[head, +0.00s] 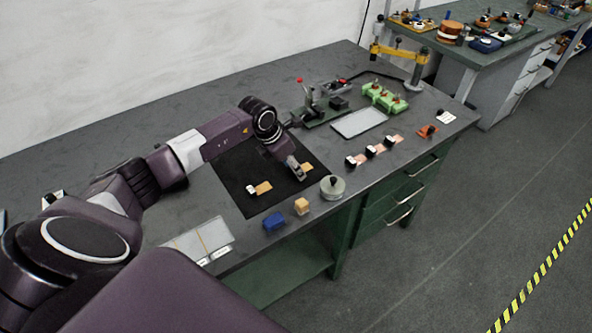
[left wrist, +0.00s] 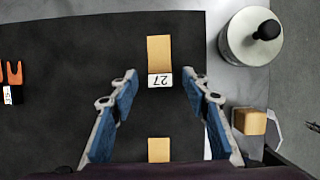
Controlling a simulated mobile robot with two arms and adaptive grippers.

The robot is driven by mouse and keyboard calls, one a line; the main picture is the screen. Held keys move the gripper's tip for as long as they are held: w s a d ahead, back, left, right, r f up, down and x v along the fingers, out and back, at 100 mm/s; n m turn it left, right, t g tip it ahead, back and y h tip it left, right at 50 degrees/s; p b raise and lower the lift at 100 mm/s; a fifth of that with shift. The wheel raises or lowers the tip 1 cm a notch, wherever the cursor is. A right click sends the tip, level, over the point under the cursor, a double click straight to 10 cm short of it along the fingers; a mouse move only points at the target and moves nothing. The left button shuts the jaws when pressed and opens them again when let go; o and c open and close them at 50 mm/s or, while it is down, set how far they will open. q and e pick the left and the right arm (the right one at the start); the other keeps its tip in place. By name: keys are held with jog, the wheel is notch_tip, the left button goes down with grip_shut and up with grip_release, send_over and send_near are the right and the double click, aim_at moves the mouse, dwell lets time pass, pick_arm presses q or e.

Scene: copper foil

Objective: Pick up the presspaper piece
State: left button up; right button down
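A tan, cardboard-like piece, likely the presspaper piece, lies on the black mat (head: 233,179). It has a white end block marked 27, and in the left wrist view the piece (left wrist: 159,54) lies just ahead of my fingertips. In the head view its tan end (head: 306,168) shows beside my left gripper (head: 293,168). My left gripper is open in the left wrist view (left wrist: 160,95), its blue-padded fingers apart and nothing between the tips. My right gripper is not in view.
A round tin with a black knob (head: 333,187), a yellow block (head: 302,206) and a blue block (head: 274,221) stand along the bench's front edge. An orange forked piece (left wrist: 12,75) lies on the mat. Copper-coloured strips with white blocks (head: 371,152) lie right of the mat.

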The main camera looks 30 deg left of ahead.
pick_arm(q)
jog(key=c, duration=0.9)
jog(key=shift+r, duration=0.1)
